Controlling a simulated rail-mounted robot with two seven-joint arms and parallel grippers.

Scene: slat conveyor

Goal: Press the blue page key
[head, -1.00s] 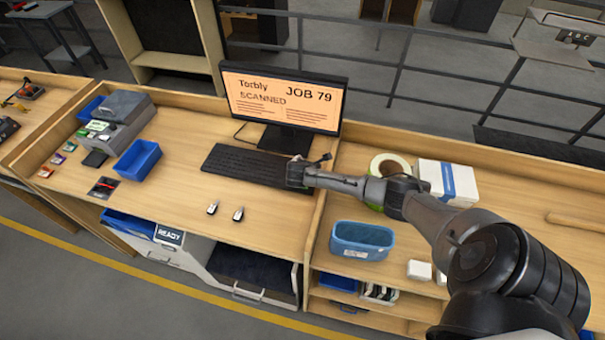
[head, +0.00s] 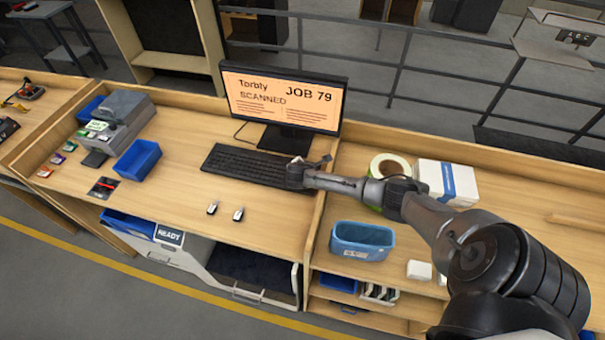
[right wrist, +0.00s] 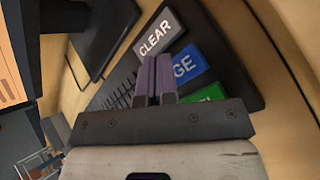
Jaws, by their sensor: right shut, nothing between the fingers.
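The blue page key (right wrist: 190,65) shows in the right wrist view with the letters "GE" readable; its left part is hidden behind my fingers. In the head view my right gripper (head: 298,172) is at the right end of the black keyboard (head: 245,166). My left gripper is out of view.
The monitor (head: 282,98) behind the keyboard reads "Torbly SCANNED JOB 79". A wooden divider (head: 318,210) runs beside the keyboard's right end. A blue bin (head: 362,240), a tape roll (head: 388,164) and a white box (head: 447,181) stand right of it. The counter before the keyboard is mostly clear.

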